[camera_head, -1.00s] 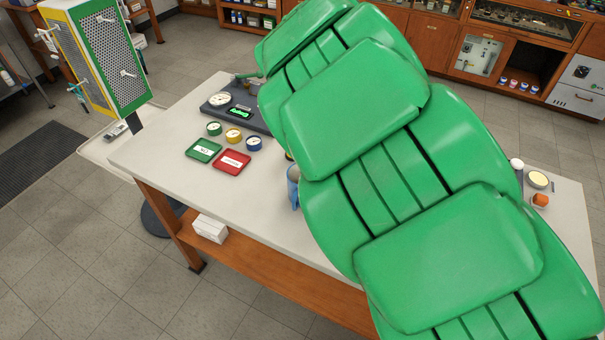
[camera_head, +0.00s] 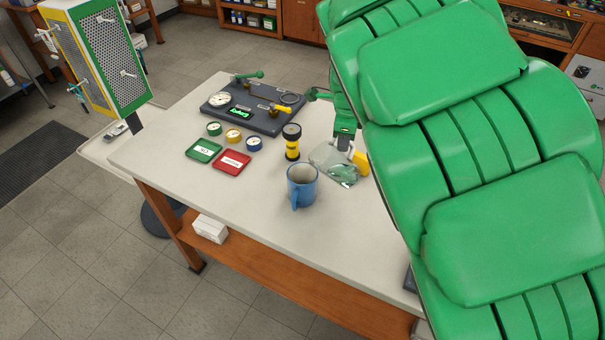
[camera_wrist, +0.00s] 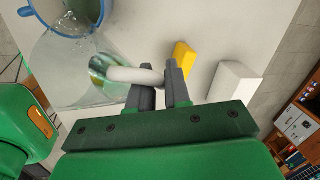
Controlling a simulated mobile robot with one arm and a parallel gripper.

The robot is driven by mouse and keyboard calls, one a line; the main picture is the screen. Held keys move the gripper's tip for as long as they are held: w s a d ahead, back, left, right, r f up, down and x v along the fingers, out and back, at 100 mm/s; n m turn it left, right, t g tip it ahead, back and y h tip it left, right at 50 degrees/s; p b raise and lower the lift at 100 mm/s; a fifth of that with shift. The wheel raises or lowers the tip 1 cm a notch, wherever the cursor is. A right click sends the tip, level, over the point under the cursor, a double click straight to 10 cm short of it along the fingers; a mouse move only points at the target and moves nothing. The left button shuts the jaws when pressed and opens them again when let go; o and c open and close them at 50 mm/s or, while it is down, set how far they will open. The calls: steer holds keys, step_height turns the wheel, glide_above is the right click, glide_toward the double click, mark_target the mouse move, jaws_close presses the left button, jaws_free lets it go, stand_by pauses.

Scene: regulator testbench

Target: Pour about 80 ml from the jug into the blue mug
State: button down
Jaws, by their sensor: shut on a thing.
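The blue mug (camera_head: 301,187) stands upright on the bench, its handle toward the front edge. Part of its rim shows at the top of the wrist view (camera_wrist: 98,8). The clear jug (camera_head: 336,170) is just right of the mug and looks tilted toward it. Its wide open end reaches close to the mug in the wrist view (camera_wrist: 62,70). My gripper (camera_wrist: 160,80) is shut on the jug's pale handle (camera_wrist: 130,75). In the head view my gripper (camera_head: 346,145) is partly hidden by my arm. Liquid level and any stream are unclear.
A dark gauge panel (camera_head: 262,122), small round pots, a green tray (camera_head: 204,149) and a red tray (camera_head: 232,162) lie left. In the wrist view a yellow block (camera_wrist: 183,55) and white block (camera_wrist: 235,82) are near my gripper.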

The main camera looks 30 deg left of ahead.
steer(key=shift+w+f+y, duration=0.1)
steer(key=shift+f+y, duration=0.05)
steer(key=shift+y, duration=0.15)
steer(key=shift+w+d+f+g+y, duration=0.1)
steer(key=shift+d+f+g+y, duration=0.2)
steer(key=shift+f+y, duration=0.25)
steer(key=shift+w+d+f+m+g+y, duration=0.2)
steer(key=shift+d+f+y, duration=0.25)
steer(key=shift+f, duration=0.35)
steer(key=shift+w+d+f+m+g+y, duration=0.15)
steer(key=shift+w+d+f+g+y, duration=0.15)
steer(key=shift+f+y, duration=0.4)
steer(key=shift+w+d+f+m+g+y, duration=0.2)
steer(key=shift+d+f+y, duration=0.25)
steer(key=shift+f, duration=0.45)
steer(key=shift+w+d+r+m+g+y, duration=0.15)
steer(key=shift+w+d+r+g+y, duration=0.3)
steer(key=shift+y, duration=0.3)
steer(key=shift+w+d+r+m+g+y, duration=0.1)
steer(key=shift+w+d+g+y, duration=0.1)
steer(key=shift+d+y, duration=0.4)
steer(key=shift+w+y, duration=0.1)
steer(key=shift+y, duration=0.2)
